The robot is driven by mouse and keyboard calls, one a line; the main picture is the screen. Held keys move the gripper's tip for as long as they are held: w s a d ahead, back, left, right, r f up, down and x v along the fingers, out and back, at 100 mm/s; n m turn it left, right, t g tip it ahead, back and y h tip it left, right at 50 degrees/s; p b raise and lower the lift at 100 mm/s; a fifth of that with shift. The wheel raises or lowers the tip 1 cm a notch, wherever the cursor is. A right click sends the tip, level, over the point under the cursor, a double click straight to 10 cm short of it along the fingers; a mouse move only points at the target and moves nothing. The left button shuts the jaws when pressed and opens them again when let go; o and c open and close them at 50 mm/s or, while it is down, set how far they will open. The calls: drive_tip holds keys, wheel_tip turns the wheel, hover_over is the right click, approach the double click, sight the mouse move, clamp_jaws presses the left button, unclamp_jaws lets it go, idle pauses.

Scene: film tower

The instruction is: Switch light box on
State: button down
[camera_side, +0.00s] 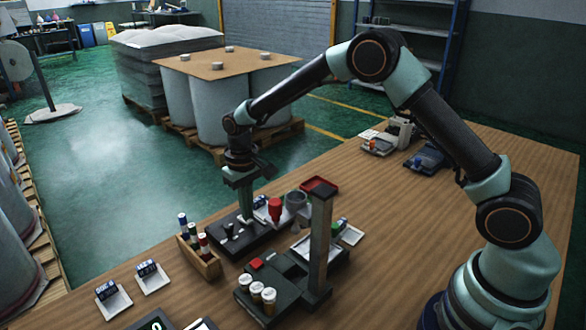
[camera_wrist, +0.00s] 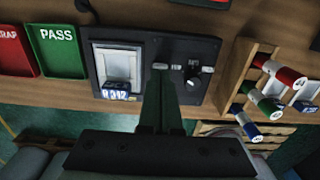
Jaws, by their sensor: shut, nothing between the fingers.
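The light box is a black panel (camera_wrist: 150,46) with a pale square window (camera_wrist: 118,62); I cannot tell whether the window is lit. A dark block (camera_wrist: 116,90) with a number label sits at the window's near edge. Right of the window are a small pale switch (camera_wrist: 160,66) and a round dark knob (camera_wrist: 193,78). In the side view the black box (camera_side: 222,240) stands near the table's far edge. My gripper (camera_wrist: 160,76) is shut and empty, pointing down over the box beside the switch. Whether it touches is unclear. It also shows in the side view (camera_side: 246,216).
A wooden rack (camera_side: 205,266) with several coloured rolls stands close to the box. A green PASS tray (camera_wrist: 57,45) and a red SCRAP tray (camera_wrist: 10,45) lie on its other side. A dark post (camera_side: 320,240) and white-lidded cans (camera_side: 257,292) stand nearer the camera. The right tabletop is mostly clear.

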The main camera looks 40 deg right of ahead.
drive_tip(key=shift+f, duration=0.55)
drive_tip(key=shift+r, duration=3.55)
drive_tip(key=s+d+r+t, duration=0.2)
drive_tip(key=s+d+r, duration=0.3)
drive_tip(key=s+r, duration=0.5)
drive_tip(key=s+d+r+t, duration=0.1)
drive_tip(key=s+d, duration=0.1)
drive_tip(key=s, duration=0.3)
drive_tip(key=s+d+r+t, duration=0.1)
drive_tip(key=s+r+t, duration=0.1)
drive_tip(key=s, duration=0.4)
drive_tip(key=shift+d+r+t, duration=0.25)
drive_tip(key=shift+d+t, duration=0.05)
drive_tip(key=shift+d, duration=0.05)
